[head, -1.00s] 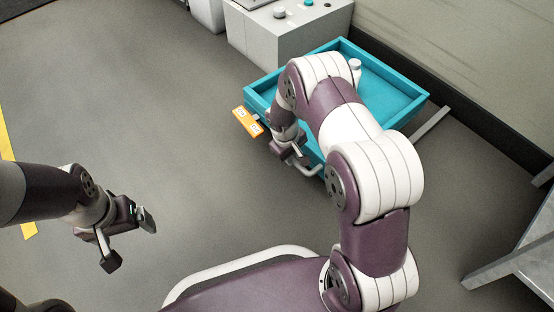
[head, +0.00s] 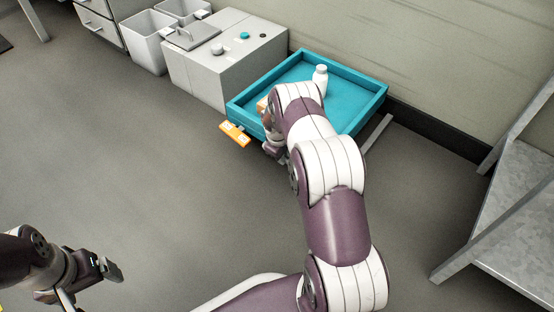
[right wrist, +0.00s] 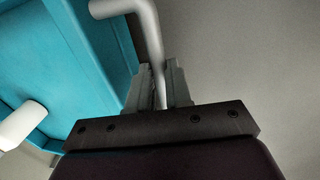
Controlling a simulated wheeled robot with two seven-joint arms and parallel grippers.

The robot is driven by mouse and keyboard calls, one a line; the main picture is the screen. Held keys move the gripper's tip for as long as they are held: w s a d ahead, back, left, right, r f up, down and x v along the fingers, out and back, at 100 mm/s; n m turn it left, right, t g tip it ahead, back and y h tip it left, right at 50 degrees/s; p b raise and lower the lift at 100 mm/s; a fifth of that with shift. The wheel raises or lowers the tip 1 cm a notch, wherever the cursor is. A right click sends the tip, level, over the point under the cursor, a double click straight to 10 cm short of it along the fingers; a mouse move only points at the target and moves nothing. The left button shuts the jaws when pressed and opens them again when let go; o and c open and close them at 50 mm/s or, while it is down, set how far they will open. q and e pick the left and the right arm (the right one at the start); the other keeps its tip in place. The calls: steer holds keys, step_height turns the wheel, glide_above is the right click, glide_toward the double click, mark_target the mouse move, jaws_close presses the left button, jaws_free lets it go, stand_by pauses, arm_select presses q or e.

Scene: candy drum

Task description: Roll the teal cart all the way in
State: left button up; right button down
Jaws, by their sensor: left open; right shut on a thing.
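The teal cart (head: 372,107) is a shallow open tray, in the head view beside a grey box and close to the back wall. My right gripper (head: 273,149) is at its near left side, partly hidden by my right arm. In the right wrist view its fingers (right wrist: 160,88) are shut on the cart's grey bar handle (right wrist: 150,30), with the teal side (right wrist: 95,60) to the left. The cart's underside and wheels are hidden. My left gripper (head: 90,286) is open and empty at the lower left, far from the cart.
A white bottle (head: 320,79) stands in the cart. An orange tag (head: 234,134) sticks out at its left corner. The grey box (head: 205,75) with knobs is left of it. A grey floor rail (head: 378,133) lies to the right, a metal table (head: 515,215) further right. Floor at left is clear.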

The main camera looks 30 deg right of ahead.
arm_select(q)
steer(key=shift+d+r, duration=0.1)
steer(key=shift+d, duration=0.1)
arm_select(e)
steer(key=shift+w+d+r, duration=0.1)
steer(key=shift+w+d, duration=0.2)
steer(key=shift+d, duration=0.5)
steer(key=shift+d, duration=0.1)
steer(key=c, duration=1.2)
jaws_free()
steer(key=shift+o, duration=0.7)
steer(key=shift+d, duration=0.1)
arm_select(q)
step_height(320, 180, up, 8)
steer(key=p, duration=0.8)
arm_select(e)
step_height(320, 180, up, 12)
steer(key=a, duration=0.2)
steer(key=shift+s+a+r, duration=0.15)
steer(key=shift+s+a, duration=0.1)
steer(key=shift+s, duration=0.2)
arm_select(q)
steer(key=shift+w, duration=0.1)
